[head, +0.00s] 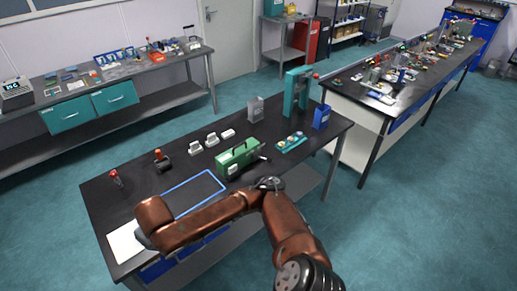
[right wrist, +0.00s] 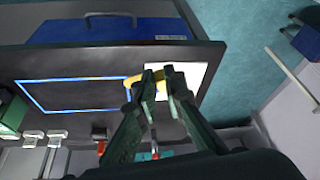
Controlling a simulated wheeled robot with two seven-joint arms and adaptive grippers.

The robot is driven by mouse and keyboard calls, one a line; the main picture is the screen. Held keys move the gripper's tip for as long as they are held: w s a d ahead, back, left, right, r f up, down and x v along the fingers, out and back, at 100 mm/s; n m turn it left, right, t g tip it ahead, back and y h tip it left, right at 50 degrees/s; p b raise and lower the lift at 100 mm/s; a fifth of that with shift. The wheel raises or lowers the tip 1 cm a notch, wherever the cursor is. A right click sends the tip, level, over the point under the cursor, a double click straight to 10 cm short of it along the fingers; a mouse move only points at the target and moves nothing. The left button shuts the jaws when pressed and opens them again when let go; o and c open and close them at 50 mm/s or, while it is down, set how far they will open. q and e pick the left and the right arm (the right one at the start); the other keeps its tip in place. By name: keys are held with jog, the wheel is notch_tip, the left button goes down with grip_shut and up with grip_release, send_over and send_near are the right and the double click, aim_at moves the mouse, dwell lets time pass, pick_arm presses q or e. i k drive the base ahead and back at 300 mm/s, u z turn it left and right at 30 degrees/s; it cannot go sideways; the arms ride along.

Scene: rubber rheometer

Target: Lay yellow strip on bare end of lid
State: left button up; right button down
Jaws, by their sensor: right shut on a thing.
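In the right wrist view my right gripper (right wrist: 162,82) is shut on a yellow strip (right wrist: 132,81). Its curved end sticks out to the left of the fingers, and the rest is hidden by them. In the head view the gripper and strip are hidden behind my brown arm. I cannot tell which thing is the lid. My left gripper is not in view.
A blue-outlined rectangle (head: 184,183) marks the dark table beside the white sheet. A green device (head: 238,157), several white blocks (head: 212,139), red-handled tools (head: 161,158) and a teal frame (head: 288,96) stand farther back.

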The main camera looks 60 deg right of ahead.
aim_at(250, 143)
jog(key=z, duration=0.8)
jog(key=k, duration=1.05)
jog(key=z, duration=1.45)
jog(key=i, duration=2)
jog(key=u, duration=1.15)
jog(key=i, duration=0.9)
jog(key=u, duration=0.95)
